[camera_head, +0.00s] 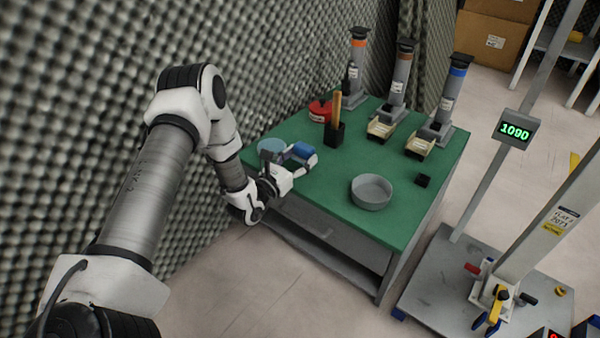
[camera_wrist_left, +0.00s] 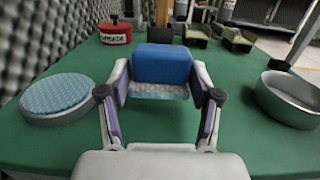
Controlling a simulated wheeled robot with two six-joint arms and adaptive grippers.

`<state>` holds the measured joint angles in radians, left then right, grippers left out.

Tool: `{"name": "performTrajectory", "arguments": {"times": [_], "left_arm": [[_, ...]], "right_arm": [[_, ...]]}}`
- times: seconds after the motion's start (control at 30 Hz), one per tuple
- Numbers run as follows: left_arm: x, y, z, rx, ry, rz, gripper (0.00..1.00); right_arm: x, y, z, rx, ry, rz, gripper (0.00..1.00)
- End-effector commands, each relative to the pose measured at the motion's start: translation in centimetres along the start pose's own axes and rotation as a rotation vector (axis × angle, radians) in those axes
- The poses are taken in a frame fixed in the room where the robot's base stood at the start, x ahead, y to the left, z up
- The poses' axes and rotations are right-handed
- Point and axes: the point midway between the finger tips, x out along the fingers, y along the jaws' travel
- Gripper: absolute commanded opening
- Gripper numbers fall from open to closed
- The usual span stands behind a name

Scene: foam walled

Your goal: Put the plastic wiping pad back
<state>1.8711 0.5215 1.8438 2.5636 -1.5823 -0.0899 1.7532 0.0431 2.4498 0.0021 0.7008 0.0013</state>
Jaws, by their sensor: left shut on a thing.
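The wiping pad is a blue block (camera_wrist_left: 162,65) with a light blue textured layer along its bottom. My left gripper (camera_wrist_left: 160,80) is shut on it, with one finger at each side. In the head view the blue pad (camera_head: 304,150) and my left gripper (camera_head: 295,163) are over the near left part of the green table. I cannot tell whether the pad touches the table. A round grey dish with a light blue textured top (camera_wrist_left: 57,94) is to the left of the pad; it also shows in the head view (camera_head: 271,146). My right gripper is not in view.
A grey round bowl (camera_head: 371,193) stands to the right on the green table (camera_head: 340,215). A red tin (camera_head: 320,111), a black holder with a wooden handle (camera_head: 334,133) and several grey dispensers (camera_head: 398,82) stand behind. A small black block (camera_head: 423,181) is near the right edge.

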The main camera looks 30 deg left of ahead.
Motion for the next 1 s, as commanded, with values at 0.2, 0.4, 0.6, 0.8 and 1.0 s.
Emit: {"name": "performTrajectory", "arguments": {"times": [0.2,0.4,0.6,0.8,1.0], "left_arm": [[-0.2,0.2,-3.7,0.000,0.001,-0.001,0.36],[-0.2,0.1,-3.3,0.000,0.001,-0.001,0.36],[-0.3,0.1,-3.6,0.000,0.001,-0.001,0.81],[-0.3,0.1,-3.6,0.000,0.001,-0.001,0.89],[-0.2,0.1,-3.1,0.001,0.000,-0.001,0.89]], "right_arm": [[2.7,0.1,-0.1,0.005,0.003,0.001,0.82],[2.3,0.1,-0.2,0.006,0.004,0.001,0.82],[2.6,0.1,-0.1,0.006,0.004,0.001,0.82],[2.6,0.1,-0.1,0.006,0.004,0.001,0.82],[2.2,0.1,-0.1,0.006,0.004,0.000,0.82]]}}
